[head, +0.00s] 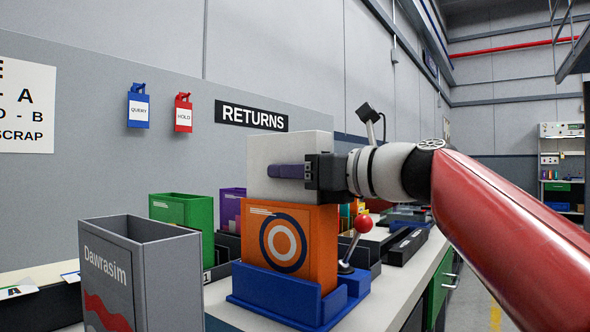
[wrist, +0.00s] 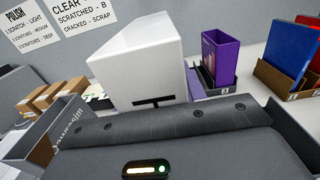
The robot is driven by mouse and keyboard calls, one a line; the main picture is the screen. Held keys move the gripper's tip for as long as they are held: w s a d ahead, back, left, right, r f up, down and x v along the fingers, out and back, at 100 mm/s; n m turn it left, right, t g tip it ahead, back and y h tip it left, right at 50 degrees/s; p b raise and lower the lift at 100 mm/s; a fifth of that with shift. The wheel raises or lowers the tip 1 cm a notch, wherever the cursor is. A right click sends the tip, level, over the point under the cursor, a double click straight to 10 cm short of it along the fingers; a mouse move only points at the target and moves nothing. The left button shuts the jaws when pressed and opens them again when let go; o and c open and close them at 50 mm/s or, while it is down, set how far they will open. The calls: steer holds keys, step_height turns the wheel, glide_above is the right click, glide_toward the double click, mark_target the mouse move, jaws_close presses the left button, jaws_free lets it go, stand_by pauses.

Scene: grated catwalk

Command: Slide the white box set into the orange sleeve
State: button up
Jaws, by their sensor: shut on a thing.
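The white box (head: 292,148) is upright in my gripper (head: 278,170), which is shut on it. One finger lies flat along the box's front face; the other finger is hidden behind the box. The orange sleeve (head: 318,246), with a dark ring mark, stands upright in a blue holder (head: 272,312) directly below the box. The box's lower end is at the sleeve's top edge; I cannot tell whether it is inside the mouth. In the wrist view the white box (wrist: 140,62) rises beyond the dark gripper body, and the orange sleeve is hidden.
A grey open sleeve (head: 160,280) stands at the front left. A green sleeve (head: 185,212) and a purple one (head: 232,208) stand behind. A lever with a red knob (head: 363,223) is close to the right of the orange sleeve. A wall with a RETURNS sign (head: 251,116) is behind.

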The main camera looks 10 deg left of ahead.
steer(key=o, duration=1.7)
steer(key=shift+f, duration=0.15)
step_height(320, 180, up, 8)
steer(key=p, duration=0.9)
